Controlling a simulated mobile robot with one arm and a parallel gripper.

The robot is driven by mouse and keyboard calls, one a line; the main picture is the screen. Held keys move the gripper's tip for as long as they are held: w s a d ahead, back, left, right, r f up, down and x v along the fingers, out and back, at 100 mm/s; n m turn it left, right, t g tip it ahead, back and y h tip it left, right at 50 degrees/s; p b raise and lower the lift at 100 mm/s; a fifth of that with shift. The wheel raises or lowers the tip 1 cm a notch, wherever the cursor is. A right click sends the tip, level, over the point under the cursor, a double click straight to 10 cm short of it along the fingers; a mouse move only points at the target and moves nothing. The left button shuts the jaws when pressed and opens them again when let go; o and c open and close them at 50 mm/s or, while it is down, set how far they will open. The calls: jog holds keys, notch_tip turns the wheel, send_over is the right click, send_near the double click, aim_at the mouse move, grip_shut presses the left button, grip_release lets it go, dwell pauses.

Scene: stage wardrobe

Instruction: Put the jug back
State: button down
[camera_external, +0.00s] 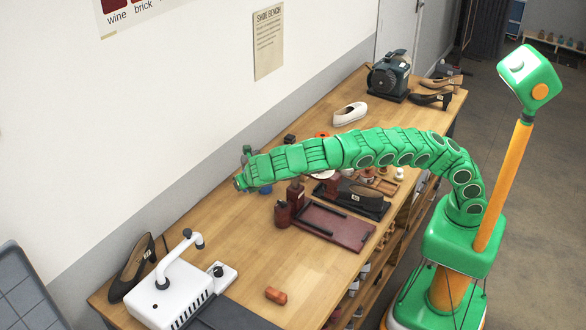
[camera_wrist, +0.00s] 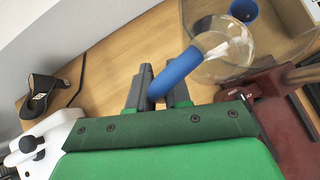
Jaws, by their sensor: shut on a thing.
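The jug (camera_wrist: 228,45) is clear glass with a blue handle (camera_wrist: 176,72), in the upper right of the wrist view. My gripper (camera_wrist: 161,82) has its two dark fingers on either side of the handle's lower end and is shut on it. The glass body lies beyond the fingers, to the right. I cannot tell whether the jug touches the table. In the external view my gripper (camera_external: 240,183) is at the left end of my green arm, over the bench near the wall. The jug cannot be made out clearly there.
On the bench (camera_external: 225,230) stand dark red bottles (camera_external: 283,214), a dark red tray (camera_external: 335,226), a white machine (camera_external: 180,292) and a black shoe (camera_external: 132,272). An orange block (camera_external: 276,295) lies near the front. A white shoe (camera_external: 350,114) is farther back. Bare wood shows left of the tray.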

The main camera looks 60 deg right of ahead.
jog(key=s+m+h, duration=0.2)
jog(key=s+m, duration=0.1)
jog(key=s, duration=2.3)
jog(key=shift+n+g, duration=0.3)
jog(key=shift+g, duration=0.1)
jog(key=shift+w+a+f, duration=1.55)
jog(key=shift+a+f, duration=0.05)
jog(key=shift+f, duration=0.75)
jog(key=shift+w+a+f, duration=1.5)
jog(key=shift+a+f, duration=0.15)
jog(key=shift+f, duration=0.75)
jog(key=shift+w+a+f, duration=1.55)
jog(key=shift+a+f, duration=0.05)
jog(key=shift+f, duration=0.75)
jog(key=shift+f, duration=0.1)
jog(key=shift+w+a+f, duration=0.1)
jog(key=shift+f, duration=1.55)
jog(key=shift+f, duration=0.1)
